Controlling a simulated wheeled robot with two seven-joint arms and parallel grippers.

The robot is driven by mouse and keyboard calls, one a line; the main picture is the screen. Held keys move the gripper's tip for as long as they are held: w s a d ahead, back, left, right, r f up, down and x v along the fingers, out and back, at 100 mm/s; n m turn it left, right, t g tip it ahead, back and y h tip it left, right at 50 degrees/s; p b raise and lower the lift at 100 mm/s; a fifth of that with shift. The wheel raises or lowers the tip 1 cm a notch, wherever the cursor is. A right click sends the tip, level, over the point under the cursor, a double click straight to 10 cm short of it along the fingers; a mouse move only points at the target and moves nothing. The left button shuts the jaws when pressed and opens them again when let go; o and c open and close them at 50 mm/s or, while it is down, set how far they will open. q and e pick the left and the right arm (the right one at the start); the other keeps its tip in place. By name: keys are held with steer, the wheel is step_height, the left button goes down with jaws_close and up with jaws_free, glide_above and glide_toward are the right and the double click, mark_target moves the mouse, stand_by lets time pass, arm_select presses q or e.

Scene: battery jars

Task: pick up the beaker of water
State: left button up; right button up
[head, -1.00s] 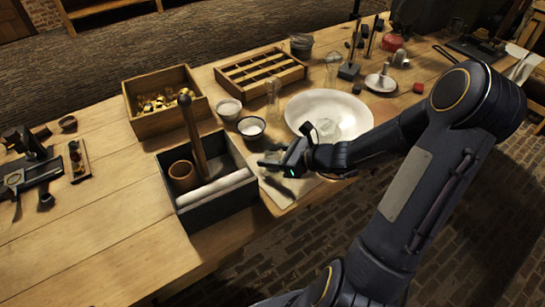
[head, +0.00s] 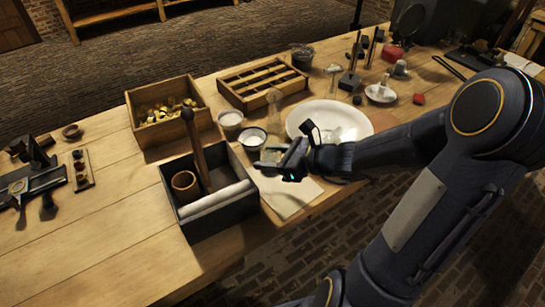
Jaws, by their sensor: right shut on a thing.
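My right gripper (head: 272,163) is over the near edge of the workbench, between the dark tray and the white basin. It is shut on what looks like the clear beaker of water (head: 271,155). The beaker is small and faint here, and the fingers partly hide it; its water level cannot be made out. Below the gripper lies a pale sheet (head: 292,196) on the bench. My left gripper is not in view.
The white basin (head: 298,119) holds a clear glass thing. Two small bowls (head: 231,120) (head: 252,139) and a glass vessel (head: 274,102) stand behind the gripper. A dark tray (head: 215,222) with a post and brown cup is to the left.

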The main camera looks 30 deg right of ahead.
steer(key=s+a+r+p, duration=0.1)
steer(key=s+a+r, duration=0.5)
steer(key=s+a, duration=0.1)
steer(key=shift+s+a+r, duration=0.15)
steer(key=shift+s+a, duration=0.15)
steer(key=shift+s, duration=0.1)
stand_by(0.5)
